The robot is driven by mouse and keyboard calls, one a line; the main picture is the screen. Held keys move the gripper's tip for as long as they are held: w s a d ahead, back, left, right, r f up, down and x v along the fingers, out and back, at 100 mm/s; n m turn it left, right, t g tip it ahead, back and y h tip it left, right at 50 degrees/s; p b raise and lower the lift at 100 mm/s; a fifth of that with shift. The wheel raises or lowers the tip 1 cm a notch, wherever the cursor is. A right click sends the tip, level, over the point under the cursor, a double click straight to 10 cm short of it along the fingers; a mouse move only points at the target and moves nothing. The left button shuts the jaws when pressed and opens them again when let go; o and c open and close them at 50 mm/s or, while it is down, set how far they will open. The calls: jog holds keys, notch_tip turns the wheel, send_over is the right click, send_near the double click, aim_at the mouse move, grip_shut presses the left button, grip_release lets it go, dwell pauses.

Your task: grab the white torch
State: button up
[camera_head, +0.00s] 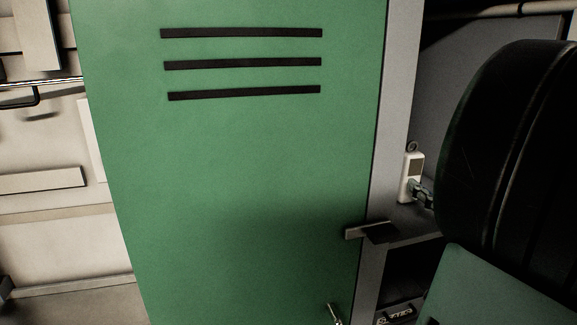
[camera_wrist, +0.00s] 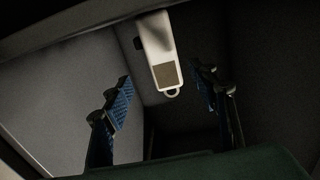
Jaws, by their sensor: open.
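The white torch (camera_head: 407,187) stands upright on a shelf inside the open compartment right of the green door, with a small ring at its top. In the wrist view the torch (camera_wrist: 154,38) shows upside down, ring end lower, with a brownish panel on its face. My gripper (camera_wrist: 165,92) is open, with a blue-padded finger on each side. The torch lies ahead, in line with the gap between the fingers, and nothing is held. In the head view a finger of my gripper (camera_head: 424,196) overlaps the torch's lower right; I cannot tell whether they touch.
The green door (camera_head: 240,165) with dark slots fills the middle, and a latch handle (camera_head: 368,232) sticks out at its right edge. The grey frame post (camera_head: 388,130) stands close left of the torch. A dark item with markings (camera_head: 396,314) lies in the lower compartment.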

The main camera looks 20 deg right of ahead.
aim_at(415, 172)
jog(key=w, duration=0.3)
jog(key=shift+w+d, duration=0.15)
jog(key=shift+d, duration=0.15)
jog(key=shift+w+d+r+p, duration=0.15)
jog(key=shift+w+p, duration=0.1)
jog(key=shift+w, duration=1.15)
jog(key=shift+w+d+r+p, duration=0.1)
jog(key=shift+w+p, duration=0.1)
jog(key=shift+w, duration=1.15)
jog(key=shift+c, duration=0.6)
jog(key=c, duration=1.3)
